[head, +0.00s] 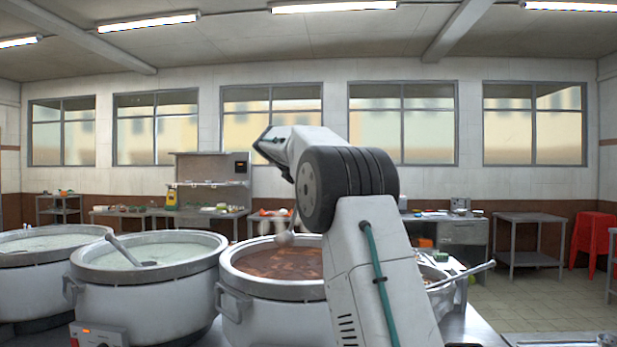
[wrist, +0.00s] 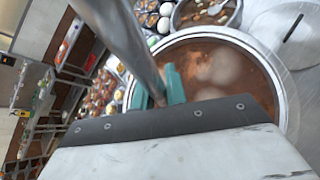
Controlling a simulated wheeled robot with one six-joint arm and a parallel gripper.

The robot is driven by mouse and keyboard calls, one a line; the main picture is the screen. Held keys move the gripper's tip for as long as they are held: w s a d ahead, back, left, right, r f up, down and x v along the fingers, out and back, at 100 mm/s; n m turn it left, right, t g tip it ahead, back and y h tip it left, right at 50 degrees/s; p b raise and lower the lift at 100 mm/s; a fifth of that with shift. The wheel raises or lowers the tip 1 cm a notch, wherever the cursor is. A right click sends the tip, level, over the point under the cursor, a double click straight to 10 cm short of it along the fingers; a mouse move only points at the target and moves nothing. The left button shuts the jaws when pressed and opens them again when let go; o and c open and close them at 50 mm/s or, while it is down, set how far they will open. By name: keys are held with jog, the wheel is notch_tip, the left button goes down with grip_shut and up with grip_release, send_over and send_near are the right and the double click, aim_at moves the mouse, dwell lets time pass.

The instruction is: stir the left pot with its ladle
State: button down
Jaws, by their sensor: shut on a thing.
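Three large pots show in the head view. The far-left pot (head: 40,257) and the middle pot (head: 150,290) hold pale congee. A ladle (head: 122,249) leans in the middle pot. The third pot (head: 262,291) holds brown liquid, partly behind my arm; it also shows in the wrist view (wrist: 291,100). My gripper (wrist: 165,86) has its teal fingers shut on a grey metal handle (wrist: 118,32), above or beside the brown pot. The handle's far end is hidden. A small pale shape over the brown pot in the head view is unclear.
Another metal handle (head: 462,274) sticks out of a container right of my arm. A steel counter with food (head: 205,212) stands at the back wall. A bare table (head: 530,218) and red stools (head: 592,237) stand at right. Floor (head: 520,290) is clear there.

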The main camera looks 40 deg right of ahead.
notch_tip(320, 180, down, 14)
jog(key=shift+r, duration=0.15)
dwell(0.6)
dwell(0.3)
